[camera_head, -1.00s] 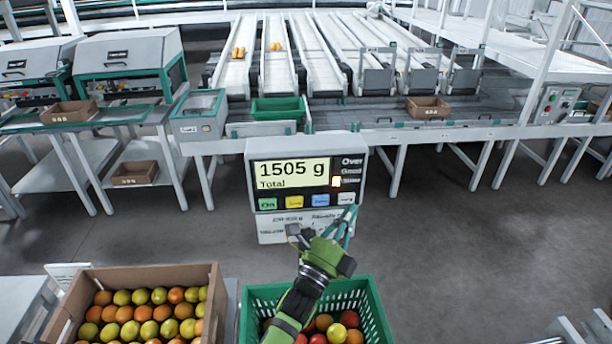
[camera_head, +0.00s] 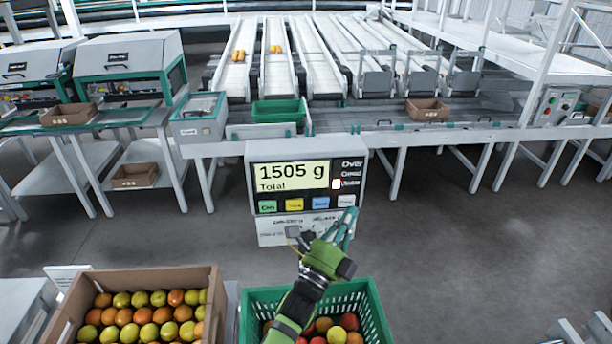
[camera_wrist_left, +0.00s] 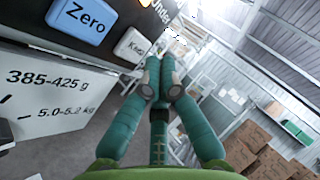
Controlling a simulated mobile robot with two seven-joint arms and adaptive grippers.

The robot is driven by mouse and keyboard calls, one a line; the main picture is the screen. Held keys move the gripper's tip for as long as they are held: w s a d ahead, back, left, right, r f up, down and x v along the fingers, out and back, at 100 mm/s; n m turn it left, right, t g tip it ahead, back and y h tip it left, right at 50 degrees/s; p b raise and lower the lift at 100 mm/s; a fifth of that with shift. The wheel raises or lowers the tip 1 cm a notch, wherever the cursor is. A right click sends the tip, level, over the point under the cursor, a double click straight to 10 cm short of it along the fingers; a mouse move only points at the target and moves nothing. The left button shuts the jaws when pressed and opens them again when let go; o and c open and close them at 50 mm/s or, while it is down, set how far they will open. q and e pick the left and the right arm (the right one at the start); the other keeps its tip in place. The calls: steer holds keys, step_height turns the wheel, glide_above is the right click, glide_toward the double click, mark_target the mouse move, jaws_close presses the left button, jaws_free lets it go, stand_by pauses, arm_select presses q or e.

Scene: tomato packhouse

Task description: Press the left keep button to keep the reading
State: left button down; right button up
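The scale's display unit (camera_head: 306,175) faces me and reads 1505 g, Total. A row of buttons runs along its lower edge: green, yellow, blue and, at the right end, the pale keep button (camera_head: 346,200). In the left wrist view the keep button (camera_wrist_left: 133,45) sits right of the blue Zero button (camera_wrist_left: 82,20). My left gripper (camera_head: 348,216) is just below and in front of the keep button. Its teal fingers (camera_wrist_left: 157,78) are together and empty, tips close to the button's right edge; contact cannot be told. My right gripper is not in view.
A cardboard box (camera_head: 217,290) of tomatoes stands at the lower left. A green crate (camera_head: 376,310) holding tomatoes is below my left arm. Conveyor lanes (camera_head: 315,60) stand behind, beyond open floor.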

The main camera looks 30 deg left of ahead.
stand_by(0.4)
arm_select(q)
steer(key=shift+w+a, duration=0.25)
steer(key=shift+w, duration=0.15)
steer(key=shift+w+a+b, duration=0.25)
steer(key=shift+w+b, duration=0.1)
steer(key=shift+b, duration=0.15)
stand_by(0.4)
steer(key=shift+s, duration=0.1)
steer(key=shift+s+d+p, duration=0.3)
steer(key=shift+s+d, duration=0.2)
steer(key=shift+s, duration=0.2)
steer(key=s+d, duration=0.1)
steer(key=s, duration=0.1)
steer(key=s+d+p, duration=0.1)
steer(key=s+d, duration=0.1)
steer(key=s, duration=0.1)
steer(key=shift+d, duration=0.2)
